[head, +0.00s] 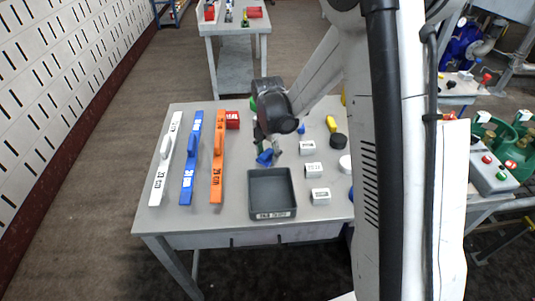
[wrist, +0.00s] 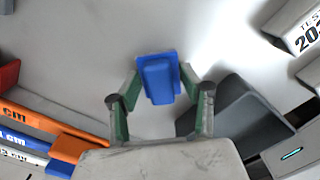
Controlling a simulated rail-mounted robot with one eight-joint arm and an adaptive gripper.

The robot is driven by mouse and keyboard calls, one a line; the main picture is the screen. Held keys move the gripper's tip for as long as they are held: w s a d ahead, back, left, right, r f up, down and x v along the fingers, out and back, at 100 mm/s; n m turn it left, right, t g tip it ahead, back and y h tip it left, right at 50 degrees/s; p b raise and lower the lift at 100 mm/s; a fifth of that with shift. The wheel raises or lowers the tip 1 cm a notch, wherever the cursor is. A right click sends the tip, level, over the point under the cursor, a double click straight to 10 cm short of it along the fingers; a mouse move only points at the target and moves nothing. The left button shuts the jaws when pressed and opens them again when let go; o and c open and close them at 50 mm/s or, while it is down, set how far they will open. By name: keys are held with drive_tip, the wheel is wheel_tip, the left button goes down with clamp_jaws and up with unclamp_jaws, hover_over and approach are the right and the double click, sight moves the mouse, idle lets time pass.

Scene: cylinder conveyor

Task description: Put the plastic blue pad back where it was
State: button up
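The blue pad (wrist: 160,78) is between the two green-padded fingers of my gripper (wrist: 160,76) in the wrist view, and both fingertips appear to touch its sides. In the head view the blue pad (head: 265,157) looks tilted under my gripper (head: 263,146), just behind the grey tray (head: 288,206). I cannot tell whether the pad touches the table. My arm and gripper hide part of the area behind it.
White (head: 158,187), blue (head: 187,185) and orange (head: 217,186) bars lie on the table (head: 150,215) at left, with a red block (head: 232,120) behind. White labelled blocks (head: 313,170), a yellow piece (head: 331,123) and a black disc (head: 338,141) stand at right.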

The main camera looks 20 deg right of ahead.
sight(268, 152)
drive_tip(key=o, duration=0.4)
wheel_tip(268, 152, up, 12)
drive_tip(key=f+p, duration=0.1)
drive_tip(key=s+r+m+t, duration=0.3)
drive_tip(key=s+r+m, duration=0.7)
drive_tip(key=r, duration=0.1)
drive_tip(key=shift+s+r+m+t, duration=0.2)
drive_tip(key=shift+s+m+t, duration=0.5)
drive_tip(key=shift+s+m, duration=1.7)
drive_tip(key=shift+s+r+m+t, duration=0.25)
drive_tip(key=shift+s+m+t, duration=0.45)
drive_tip(key=shift+s+m, duration=1.65)
drive_tip(key=shift+s+r+m+t, duration=0.2)
drive_tip(key=shift+s+m+t, duration=0.5)
drive_tip(key=shift+s+m, duration=1.65)
drive_tip(key=shift+w, duration=0.1)
